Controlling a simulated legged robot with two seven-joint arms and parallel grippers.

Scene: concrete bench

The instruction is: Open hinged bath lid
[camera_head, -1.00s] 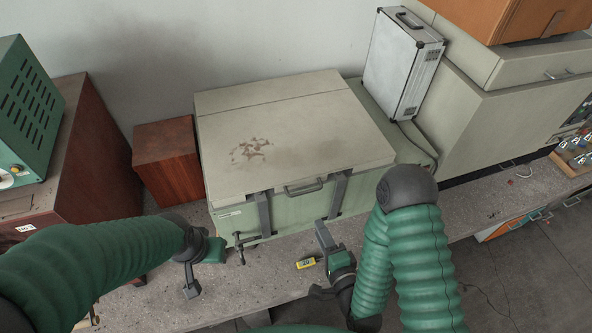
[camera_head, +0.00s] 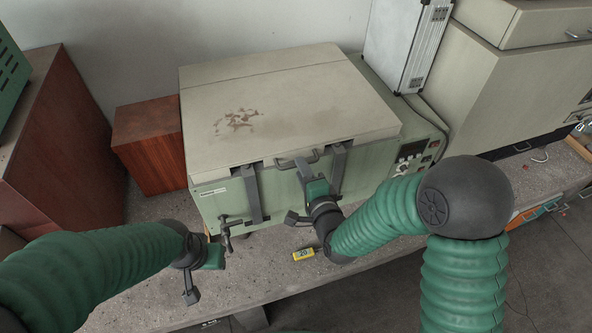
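The bath is a pale green box (camera_head: 220,200) on the bench. Its beige hinged lid (camera_head: 310,100) lies shut, with reddish-brown stains on top. A handle (camera_head: 284,164) sits at the middle of the lid's front edge, between two grey straps (camera_head: 253,195). My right gripper (camera_head: 296,190) is open at the bath's front, its upper finger close to the handle's right part. I cannot tell whether it touches. The gripper partly hides the front panel. My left gripper (camera_head: 204,275) looks open and empty, low at the bath's front left, near a tap (camera_head: 227,231).
A small yellow device (camera_head: 303,254) lies on the bench below the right gripper. A reddish-brown wooden box (camera_head: 150,145) stands left of the bath. A silver case (camera_head: 405,45) stands behind its right side, with a cable beside the control panel (camera_head: 410,155). Wall space above the lid is clear.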

